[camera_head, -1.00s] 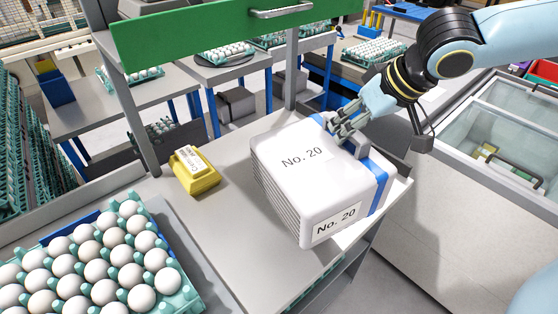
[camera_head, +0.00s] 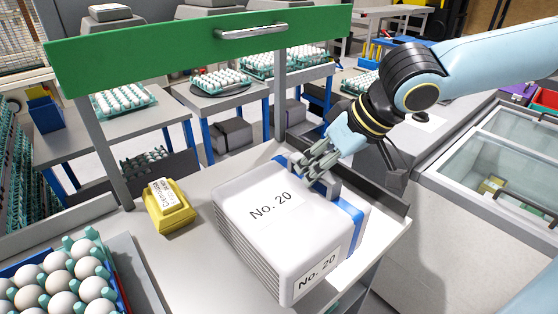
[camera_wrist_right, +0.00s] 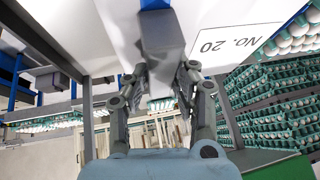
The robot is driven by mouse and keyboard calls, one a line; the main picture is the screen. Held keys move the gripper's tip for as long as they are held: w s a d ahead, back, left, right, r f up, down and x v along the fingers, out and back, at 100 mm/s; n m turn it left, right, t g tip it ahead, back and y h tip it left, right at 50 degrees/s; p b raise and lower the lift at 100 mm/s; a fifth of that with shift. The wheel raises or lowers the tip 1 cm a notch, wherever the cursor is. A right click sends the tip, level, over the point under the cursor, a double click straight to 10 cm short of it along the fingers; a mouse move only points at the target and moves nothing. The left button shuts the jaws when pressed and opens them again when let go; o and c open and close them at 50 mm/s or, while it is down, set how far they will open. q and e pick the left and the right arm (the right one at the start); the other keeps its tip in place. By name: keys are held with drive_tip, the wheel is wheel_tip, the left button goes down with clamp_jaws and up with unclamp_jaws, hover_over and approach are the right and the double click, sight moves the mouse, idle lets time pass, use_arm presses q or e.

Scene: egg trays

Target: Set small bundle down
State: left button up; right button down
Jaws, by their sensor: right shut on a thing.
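The small bundle is a white block (camera_head: 270,215) labelled "No. 20", with layered sides, a blue strap and a grey handle on top. It is at the right end of the grey table in the head view. My right gripper (camera_head: 312,168) is above its far right part, shut on the handle. In the right wrist view the fingers (camera_wrist_right: 160,80) close around the grey handle (camera_wrist_right: 162,38), and the white block shows beside it. The bundle's underside is hidden, so I cannot tell whether it touches the table. My left gripper is not in view.
A yellow block (camera_head: 168,207) with a label stands left of the bundle. An egg tray (camera_head: 60,285) is at the lower left. A green beam (camera_head: 200,50) with a metal handle crosses behind. The grey table (camera_head: 195,255) is clear between the tray and bundle.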

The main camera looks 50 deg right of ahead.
sight(280, 168)
drive_tip(key=w+f+b, duration=0.2)
drive_tip(key=b, duration=0.1)
drive_tip(key=shift+w+a, duration=0.3)
drive_tip(key=shift+w, duration=0.05)
drive_tip(key=w, duration=0.1)
drive_tip(key=w+f+b, duration=0.1)
drive_tip(key=w, duration=0.1)
drive_tip(key=w+f+b, duration=0.1)
drive_tip(key=shift+w+a+f, duration=0.1)
drive_tip(key=shift+w+a, duration=0.2)
drive_tip(key=shift+w+f, duration=0.1)
drive_tip(key=shift+f+b, duration=0.3)
drive_tip(key=shift+f, duration=1.65)
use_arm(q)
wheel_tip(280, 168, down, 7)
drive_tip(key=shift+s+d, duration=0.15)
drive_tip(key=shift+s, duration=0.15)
use_arm(e)
drive_tip(key=c, duration=1.1)
unclamp_jaws()
